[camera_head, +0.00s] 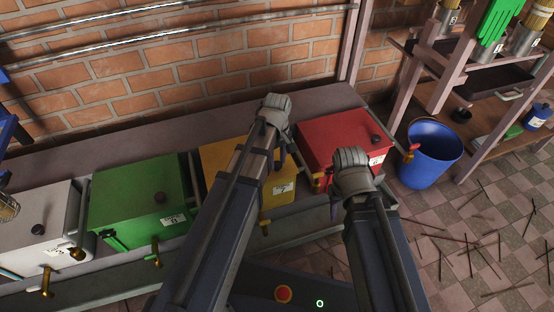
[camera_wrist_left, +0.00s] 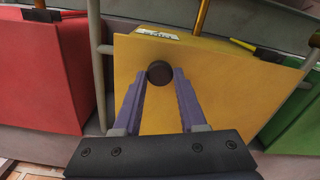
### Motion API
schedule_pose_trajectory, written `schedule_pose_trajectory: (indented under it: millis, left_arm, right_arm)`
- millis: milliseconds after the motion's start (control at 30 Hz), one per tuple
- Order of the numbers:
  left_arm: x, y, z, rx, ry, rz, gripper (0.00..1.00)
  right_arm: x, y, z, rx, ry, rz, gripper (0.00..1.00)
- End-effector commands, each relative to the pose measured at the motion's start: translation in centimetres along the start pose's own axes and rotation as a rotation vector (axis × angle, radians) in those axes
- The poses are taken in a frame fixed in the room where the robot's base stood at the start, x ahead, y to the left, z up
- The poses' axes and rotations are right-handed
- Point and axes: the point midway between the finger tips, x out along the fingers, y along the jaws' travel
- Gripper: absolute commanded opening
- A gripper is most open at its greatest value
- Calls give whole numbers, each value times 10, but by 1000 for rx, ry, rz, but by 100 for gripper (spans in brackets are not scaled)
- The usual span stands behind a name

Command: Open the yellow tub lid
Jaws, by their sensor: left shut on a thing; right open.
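The yellow tub (camera_head: 228,160) stands between the green and red tubs, partly hidden behind my left arm in the head view. Its yellow lid (camera_wrist_left: 220,70) fills the middle of the left wrist view and looks flat and closed. A round black knob (camera_wrist_left: 160,73) sits on the lid. My left gripper (camera_wrist_left: 161,78) has its two purple fingers on either side of the knob and is shut on it. In the head view my left gripper (camera_head: 277,118) is over the tub, its fingertips hidden. My right gripper (camera_head: 351,168) is open and empty, in front of the red tub.
A green tub (camera_head: 130,195) and a white tub (camera_head: 35,215) stand to the left, a red tub (camera_head: 335,130) to the right, all with black knobs. A blue bucket (camera_head: 432,150) stands beside a shelf. A brick wall (camera_head: 200,65) is behind. Sticks litter the tiled floor.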

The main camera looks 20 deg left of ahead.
Motion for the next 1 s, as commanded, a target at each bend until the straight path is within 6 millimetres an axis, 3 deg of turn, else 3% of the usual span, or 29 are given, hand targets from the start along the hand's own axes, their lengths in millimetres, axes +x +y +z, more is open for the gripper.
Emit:
schedule_pose_trajectory:
  millis: [200, 1000]
  left_arm:
    - [0, 0, 0, 0, 0, 0, 0]
    - [0, 0, 0, 0, 0, 0, 0]
  right_arm:
    - [0, 0, 0, 0, 0, 0, 45]
    - [0, 0, 0, 0, 0, 0, 45]
